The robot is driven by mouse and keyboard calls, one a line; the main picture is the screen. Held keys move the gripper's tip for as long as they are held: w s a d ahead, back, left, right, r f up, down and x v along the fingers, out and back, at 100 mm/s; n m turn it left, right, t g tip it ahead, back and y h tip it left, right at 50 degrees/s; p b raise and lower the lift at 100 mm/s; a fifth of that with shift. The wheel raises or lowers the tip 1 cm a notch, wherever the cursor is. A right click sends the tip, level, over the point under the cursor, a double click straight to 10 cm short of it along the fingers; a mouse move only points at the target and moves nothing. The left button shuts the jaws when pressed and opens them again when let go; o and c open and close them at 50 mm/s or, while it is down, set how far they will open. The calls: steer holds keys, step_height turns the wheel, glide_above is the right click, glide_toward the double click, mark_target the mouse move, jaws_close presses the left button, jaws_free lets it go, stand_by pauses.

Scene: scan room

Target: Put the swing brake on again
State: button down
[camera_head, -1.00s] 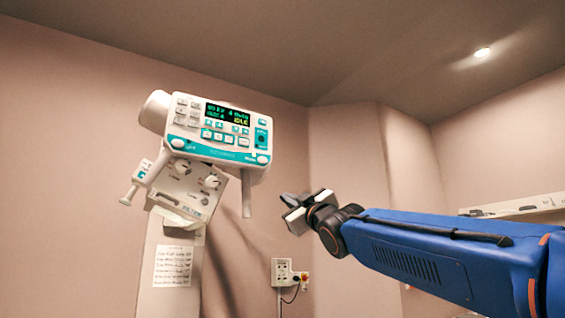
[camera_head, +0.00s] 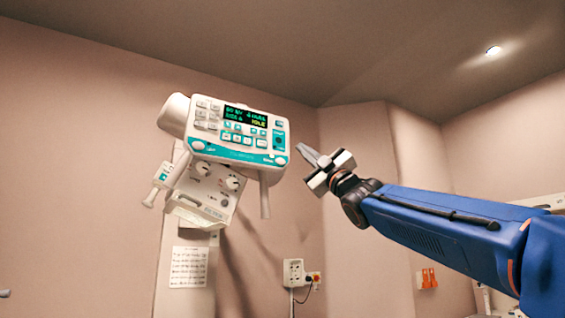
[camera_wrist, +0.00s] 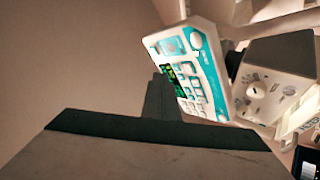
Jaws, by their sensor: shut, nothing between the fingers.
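The machine head has a white and teal control panel (camera_head: 236,135) with a lit display, which also shows in the wrist view (camera_wrist: 190,75). A white handle (camera_head: 160,182) juts out at lower left, another (camera_head: 264,195) hangs at lower right. I cannot tell which part is the swing brake or how it is set. My gripper (camera_head: 308,153) is shut and empty, right of the panel and apart from it in the picture. Its fingers (camera_wrist: 163,98) overlap the panel edge in the wrist view.
A pale column (camera_head: 186,300) with a printed notice (camera_head: 188,267) stands under the head. A wall socket (camera_head: 294,272) with a cable is at lower middle. Orange items (camera_head: 427,278) are on the right wall. The space between my gripper and the panel looks clear.

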steer(key=w+a, duration=0.5)
steer(key=w, duration=0.2)
stand_by(0.4)
steer(key=shift+w, duration=0.2)
stand_by(1.8)
steer(key=shift+w+a, duration=0.25)
steer(key=shift+w+a, duration=0.2)
steer(key=shift+w, duration=0.15)
stand_by(0.9)
steer(key=shift+s, duration=0.1)
steer(key=shift+s+d, duration=0.45)
steer(key=shift+s, duration=0.15)
steer(key=shift+s+d, duration=0.7)
steer(key=shift+s, duration=0.35)
steer(key=shift+s+d, duration=0.7)
steer(key=shift+s, duration=0.35)
